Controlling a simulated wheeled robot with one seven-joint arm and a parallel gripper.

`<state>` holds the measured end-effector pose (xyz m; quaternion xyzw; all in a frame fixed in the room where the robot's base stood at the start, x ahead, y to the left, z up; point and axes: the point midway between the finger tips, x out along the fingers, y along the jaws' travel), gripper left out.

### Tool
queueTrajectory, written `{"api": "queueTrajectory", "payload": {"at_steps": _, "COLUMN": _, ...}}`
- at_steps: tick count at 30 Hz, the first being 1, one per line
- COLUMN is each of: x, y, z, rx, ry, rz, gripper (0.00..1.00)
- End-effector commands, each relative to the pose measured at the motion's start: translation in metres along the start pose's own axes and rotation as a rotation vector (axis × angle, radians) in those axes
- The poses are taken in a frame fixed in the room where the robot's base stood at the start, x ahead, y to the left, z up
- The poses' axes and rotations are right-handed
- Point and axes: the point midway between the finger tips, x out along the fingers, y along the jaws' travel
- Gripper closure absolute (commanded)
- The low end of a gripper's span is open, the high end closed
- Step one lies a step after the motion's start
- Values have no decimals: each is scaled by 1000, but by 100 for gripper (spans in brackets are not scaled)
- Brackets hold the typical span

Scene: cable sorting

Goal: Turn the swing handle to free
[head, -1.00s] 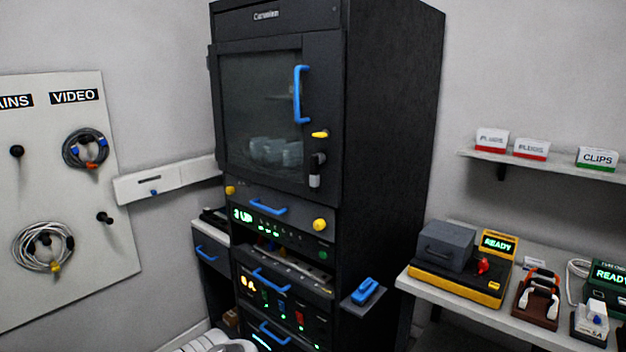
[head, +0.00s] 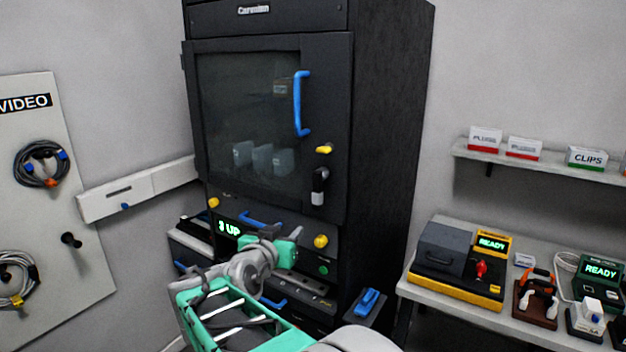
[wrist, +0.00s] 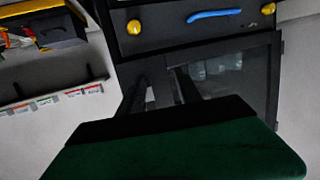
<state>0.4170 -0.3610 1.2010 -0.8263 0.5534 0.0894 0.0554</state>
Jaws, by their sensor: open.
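The swing handle (head: 318,183), black with a pale lower end, hangs straight down on the right side of the cabinet door (head: 332,70). A yellow knob (head: 324,150) sits just above it. My gripper (head: 295,238) is low in front of the cabinet, below and left of the handle and apart from it. Nothing is held. I cannot make out the swing handle there; the fingers may hide it.
A long blue pull (head: 302,104) stands out from the door above the handle. Below are a drawer with a blue pull (head: 260,221) and a yellow knob (head: 320,241). A blue piece (head: 368,301) on a side ledge and a bench with devices (head: 458,262) lie right.

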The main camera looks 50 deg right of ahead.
Motion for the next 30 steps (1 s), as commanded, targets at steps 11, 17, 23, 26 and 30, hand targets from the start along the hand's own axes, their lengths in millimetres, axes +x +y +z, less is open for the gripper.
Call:
{"api": "queueTrajectory", "payload": {"at_steps": 11, "x": 45, "y": 40, "z": -72, "rx": 17, "ry": 210, "rz": 110, "gripper": 59}}
{"api": "queueTrajectory", "payload": {"at_steps": 17, "x": 78, "y": 42, "z": -78, "rx": 16, "ry": 209, "rz": 105, "gripper": 59}}
{"api": "queueTrajectory", "payload": {"at_steps": 23, "x": 87, "y": 42, "z": -77, "rx": 17, "ry": 210, "rz": 101, "gripper": 59}}
{"api": "queueTrajectory", "payload": {"at_steps": 26, "x": 86, "y": 41, "z": -77, "rx": 17, "ry": 210, "rz": 100, "gripper": 59}}
{"api": "queueTrajectory", "payload": {"at_steps": 30, "x": 86, "y": 41, "z": -76, "rx": 17, "ry": 210, "rz": 100, "gripper": 67}}
